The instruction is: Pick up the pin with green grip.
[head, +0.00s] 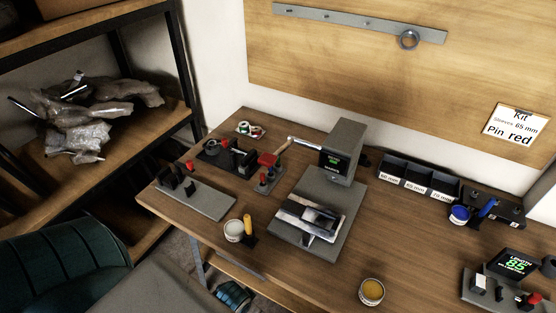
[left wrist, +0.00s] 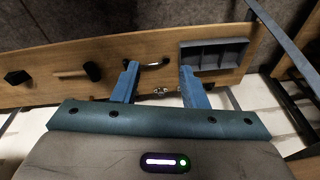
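I cannot make out a pin with a green grip for sure in either view. In the head view, a pin with a yellow grip (head: 247,226) stands at the bench's front edge, and a pin with a blue grip (head: 488,207) is at the right. Red grips (head: 190,165) show at the left of the bench. My left gripper (left wrist: 158,70) is open and empty in the left wrist view, its two blue fingers well apart. It faces a wooden surface with a dark curved handle (left wrist: 155,64) showing between the fingers. My right gripper is not in view.
The workbench (head: 330,280) bears a grey press (head: 343,150), a labelled black bin (head: 418,177), a white pot (head: 234,230), a yellow pot (head: 371,291) and a display reading 85 (head: 513,262). Shelves (head: 90,30) stand left.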

